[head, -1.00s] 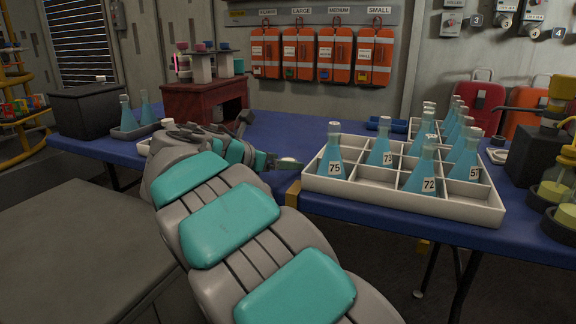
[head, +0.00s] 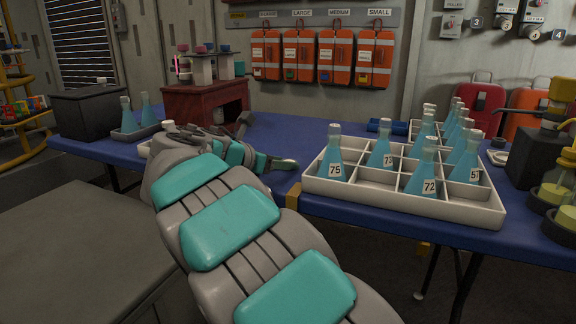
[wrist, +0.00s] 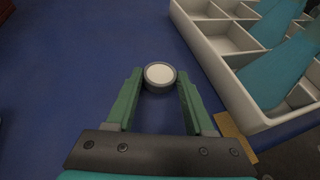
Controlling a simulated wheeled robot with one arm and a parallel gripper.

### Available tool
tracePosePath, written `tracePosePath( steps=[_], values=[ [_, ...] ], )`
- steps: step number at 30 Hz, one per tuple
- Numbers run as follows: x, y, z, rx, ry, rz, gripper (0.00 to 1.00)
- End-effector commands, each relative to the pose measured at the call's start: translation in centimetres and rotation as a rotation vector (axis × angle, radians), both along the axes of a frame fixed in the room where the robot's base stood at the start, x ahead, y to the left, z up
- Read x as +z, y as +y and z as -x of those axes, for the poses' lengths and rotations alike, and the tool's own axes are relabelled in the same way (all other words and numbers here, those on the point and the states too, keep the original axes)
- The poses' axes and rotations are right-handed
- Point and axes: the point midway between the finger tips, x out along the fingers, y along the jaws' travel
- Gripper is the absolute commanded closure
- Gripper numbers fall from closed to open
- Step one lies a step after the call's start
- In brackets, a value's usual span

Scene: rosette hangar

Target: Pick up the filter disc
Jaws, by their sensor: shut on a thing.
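The filter disc is a small round piece with a white face and a grey rim. In the wrist view the filter disc (wrist: 160,74) sits between the tips of my green fingers. My gripper (wrist: 160,82) is shut on it, one finger on each side, over the blue tabletop. I cannot tell from this view whether the disc touches the table. In the head view my gripper (head: 284,164) is low over the table, left of the white tray, and its fingers hide most or all of the disc.
A white divided tray (head: 340,190) with several numbered flasks of blue liquid stands close to the right of my gripper. A dark red stand (head: 190,102) and a black box (head: 88,112) are at the back left. The blue table (head: 290,130) is clear behind the gripper.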

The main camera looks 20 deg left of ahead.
Motion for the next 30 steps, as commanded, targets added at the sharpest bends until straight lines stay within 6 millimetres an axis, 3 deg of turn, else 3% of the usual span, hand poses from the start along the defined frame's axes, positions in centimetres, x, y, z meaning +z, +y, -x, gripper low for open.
tracePosePath(
  steps=[8,13,24,30],
  values=[
    [0.4,0.0,0.0,0.000,0.000,-0.001,0.99],
    [2.1,0.0,-0.1,-0.001,-0.001,-0.002,0.99],
    [11.5,0.1,-0.1,-0.001,-0.001,-0.005,0.99],
    [15.2,0.0,0.0,-0.001,-0.002,-0.004,0.99]
  ],
)
